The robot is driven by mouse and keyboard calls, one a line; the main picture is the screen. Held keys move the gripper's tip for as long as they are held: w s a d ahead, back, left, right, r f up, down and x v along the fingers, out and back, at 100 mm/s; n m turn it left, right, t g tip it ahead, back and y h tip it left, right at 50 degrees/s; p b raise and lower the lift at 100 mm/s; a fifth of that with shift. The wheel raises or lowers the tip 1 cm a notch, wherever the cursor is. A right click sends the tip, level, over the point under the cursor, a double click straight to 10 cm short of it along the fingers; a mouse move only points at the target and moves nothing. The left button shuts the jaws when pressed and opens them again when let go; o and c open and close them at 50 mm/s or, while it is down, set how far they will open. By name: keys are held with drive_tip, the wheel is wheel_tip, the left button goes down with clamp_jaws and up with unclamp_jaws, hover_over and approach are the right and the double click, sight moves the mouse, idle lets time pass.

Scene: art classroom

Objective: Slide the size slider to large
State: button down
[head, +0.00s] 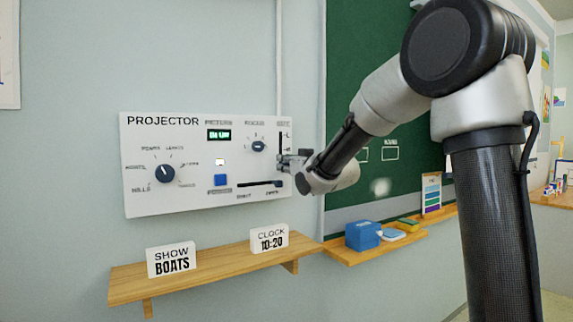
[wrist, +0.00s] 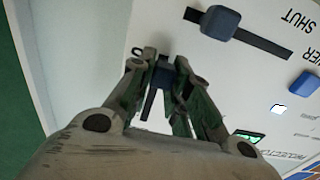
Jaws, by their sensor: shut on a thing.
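The size slider is the upright dark slot (head: 280,142) near the right edge of the white projector panel (head: 150,200). Small marks stand beside it, too blurred to read surely. My gripper (head: 283,160) is at the slot's lower end. In the wrist view my gripper (wrist: 161,66) is shut on the slider's dark blue knob (wrist: 163,74), with a finger on each side. The bare slot (wrist: 149,105) runs from the knob toward the bottom of the wrist view. In the head view the fingers hide the knob.
A horizontal shutter slider (head: 258,183) lies just below; its blue knob (wrist: 220,22) is near my fingers. A blue button (head: 221,180) and dials (head: 164,173) are further left. Below are a wooden shelf (head: 210,263) with two signs and a chalk ledge (head: 345,256) with a blue box (head: 362,235).

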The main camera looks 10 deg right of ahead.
wheel_tip(320, 180, up, 10)
drive_tip(key=shift+r, duration=0.25)
drive_tip(key=c, duration=1.4)
unclamp_jaws()
drive_tip(key=shift+o, duration=0.4)
drive_tip(key=shift+f, duration=0.1)
drive_tip(key=shift+s+d, duration=0.15)
drive_tip(key=shift+s, duration=0.2)
approach(280, 130)
drive_tip(key=v, duration=0.5)
drive_tip(key=shift+s+d, duration=0.2)
drive_tip(key=shift+s, duration=0.15)
